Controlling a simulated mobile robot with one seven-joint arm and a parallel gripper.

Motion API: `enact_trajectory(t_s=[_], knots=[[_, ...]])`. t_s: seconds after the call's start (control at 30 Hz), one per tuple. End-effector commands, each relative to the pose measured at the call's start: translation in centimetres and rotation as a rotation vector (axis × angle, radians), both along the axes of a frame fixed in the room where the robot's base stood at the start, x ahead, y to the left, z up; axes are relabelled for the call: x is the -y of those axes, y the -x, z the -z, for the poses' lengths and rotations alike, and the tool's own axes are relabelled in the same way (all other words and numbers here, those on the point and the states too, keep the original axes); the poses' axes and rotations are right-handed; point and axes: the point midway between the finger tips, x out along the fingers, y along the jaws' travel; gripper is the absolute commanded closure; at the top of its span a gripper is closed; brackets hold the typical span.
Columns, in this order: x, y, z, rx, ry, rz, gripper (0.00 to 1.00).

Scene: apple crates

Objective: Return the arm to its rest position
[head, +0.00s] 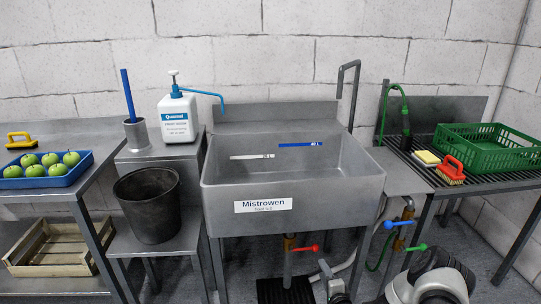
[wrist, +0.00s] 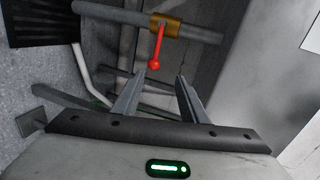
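My gripper (wrist: 156,84) shows in the wrist view with its two fingers apart and nothing between them. Beyond the fingertips in that view is a red-handled valve (wrist: 158,45) on a grey pipe with a brass fitting; I see no contact with it. In the head view part of my white and dark arm (head: 432,280) shows at the bottom right, below the sink's right side. The same red valve handle (head: 305,248) shows under the sink there.
A grey sink (head: 225,200) stands in the middle. Left are a black bucket (head: 150,207), a blue tray (head: 75,177) of green apples and a wooden crate (head: 50,262). Right are a green crate (head: 490,156) and a red-handled brush (head: 451,170). Blue (head: 396,224) and green (head: 417,247) valve handles are near my arm.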

Motion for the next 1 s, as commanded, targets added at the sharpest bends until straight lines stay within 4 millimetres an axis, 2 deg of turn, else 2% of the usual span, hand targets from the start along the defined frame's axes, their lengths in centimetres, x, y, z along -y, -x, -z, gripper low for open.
enact_trajectory(t_s=[0.03, 0.1, 0.2, 0.33, 0.47, 0.63, 0.77, 0.9, 1.0], knots=[[0.1, -1.4, -2.2, -0.014, 0.062, -0.038, 0.61], [0.0, -2.7, -4.8, -0.055, 0.160, -0.098, 0.61], [-0.2, -4.1, -8.8, -0.124, 0.314, -0.181, 0.61], [-0.4, -4.6, -14.6, -0.207, 0.506, -0.269, 0.61], [-0.7, -3.9, -20.7, -0.288, 0.686, -0.342, 0.61], [-1.3, -0.9, -28.9, -0.389, 0.892, -0.413, 0.61], [-1.9, 2.9, -34.9, -0.460, 1.017, -0.458, 0.61], [-2.9, 8.4, -40.5, -0.530, 1.119, -0.505, 0.61], [-3.7, 13.0, -43.8, -0.572, 1.171, -0.544, 0.61]])
